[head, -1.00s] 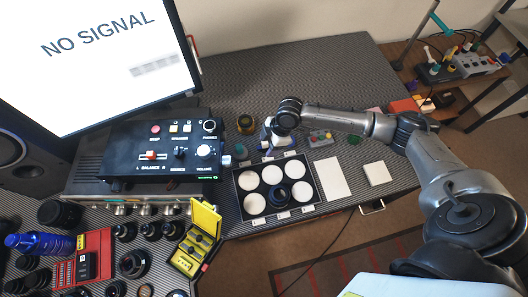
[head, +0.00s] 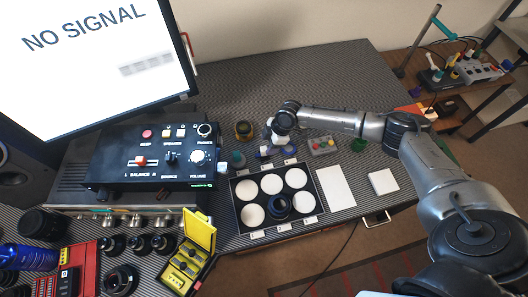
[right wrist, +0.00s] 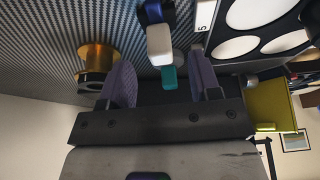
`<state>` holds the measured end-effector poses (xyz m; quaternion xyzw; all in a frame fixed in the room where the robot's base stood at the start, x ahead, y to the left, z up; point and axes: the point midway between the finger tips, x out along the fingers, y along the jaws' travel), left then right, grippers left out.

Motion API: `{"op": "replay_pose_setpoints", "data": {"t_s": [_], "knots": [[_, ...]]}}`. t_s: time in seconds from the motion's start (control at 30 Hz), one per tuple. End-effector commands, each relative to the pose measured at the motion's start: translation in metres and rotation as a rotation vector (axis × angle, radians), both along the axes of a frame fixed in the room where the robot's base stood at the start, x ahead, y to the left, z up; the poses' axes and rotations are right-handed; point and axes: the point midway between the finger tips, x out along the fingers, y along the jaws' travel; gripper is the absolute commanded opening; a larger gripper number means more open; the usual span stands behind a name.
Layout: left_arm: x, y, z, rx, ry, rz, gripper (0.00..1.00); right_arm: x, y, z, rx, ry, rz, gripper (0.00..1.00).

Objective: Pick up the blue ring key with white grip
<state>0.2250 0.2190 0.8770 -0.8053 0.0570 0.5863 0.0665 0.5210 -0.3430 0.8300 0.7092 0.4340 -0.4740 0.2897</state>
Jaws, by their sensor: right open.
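The blue ring key with white grip shows in the right wrist view: its white grip (right wrist: 160,45) is a pale block, and part of its blue ring (right wrist: 153,12) is cut by the top edge. My right gripper (right wrist: 159,62) is open, with one finger on each side of the line to the white grip. The grip lies at about the fingertips; I cannot tell whether they touch. In the head view my right gripper (head: 277,150) is low over the table behind the lens tray, and the arm largely hides the key. My left gripper is not in view.
The black tray (head: 235,190) with white round pads stands close in front of the gripper. The table behind is clear.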

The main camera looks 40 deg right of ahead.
Motion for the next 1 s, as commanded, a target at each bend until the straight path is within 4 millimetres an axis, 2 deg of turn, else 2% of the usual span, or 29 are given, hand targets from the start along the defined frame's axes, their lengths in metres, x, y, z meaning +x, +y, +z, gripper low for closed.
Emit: {"op": "replay_pose_setpoints", "data": {"t_s": [0.17,0.5,0.83,1.0], "knots": [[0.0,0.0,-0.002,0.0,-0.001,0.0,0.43,0.003,0.005,-0.008,0.001,0.0,0.0,0.57],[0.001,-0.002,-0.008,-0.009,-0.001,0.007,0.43,0.011,0.023,-0.043,0.0,0.0,0.0,0.57],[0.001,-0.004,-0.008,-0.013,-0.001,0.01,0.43,0.012,0.024,-0.047,0.0,-0.001,0.0,0.57],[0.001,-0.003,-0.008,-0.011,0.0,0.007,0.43,0.012,0.024,-0.047,0.0,-0.001,0.0,0.42]]}}
